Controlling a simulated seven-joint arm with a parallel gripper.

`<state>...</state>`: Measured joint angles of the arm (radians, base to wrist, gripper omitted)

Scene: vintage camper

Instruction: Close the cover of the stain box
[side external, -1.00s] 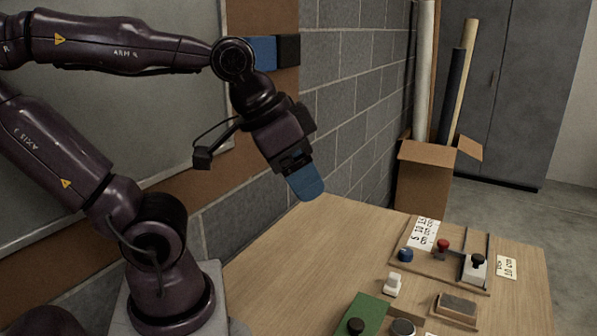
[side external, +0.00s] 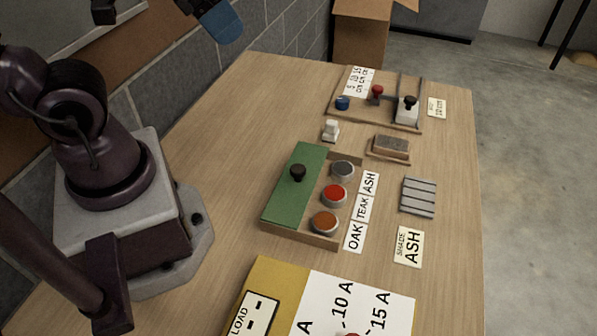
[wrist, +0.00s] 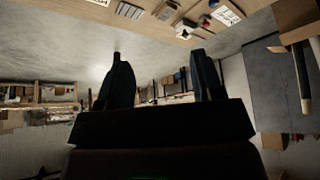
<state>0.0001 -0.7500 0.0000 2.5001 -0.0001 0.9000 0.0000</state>
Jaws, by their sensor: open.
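The stain box (side external: 340,239) lies on the wooden table, with its green cover (side external: 290,205) pushed to the left side. The cover has a black knob (side external: 298,172). To its right, three round pots stand uncovered: grey (side external: 342,170), red (side external: 333,195) and orange-brown (side external: 324,222). My gripper (side external: 222,20) is up at the top of the side view, well above and apart from the box; a blue finger shows. In the wrist view my gripper (wrist: 162,75) has its two fingers spread, with nothing between them.
Cards reading OAK, TEAK and ASH (side external: 369,183) lie beside the pots, and a SHADE ASH card (side external: 408,247) lies further right. A white switch (side external: 331,130), a sanding block (side external: 391,148) and a board with knobs (side external: 375,120) lie behind. A yellow LOAD panel (side external: 275,283) is in front.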

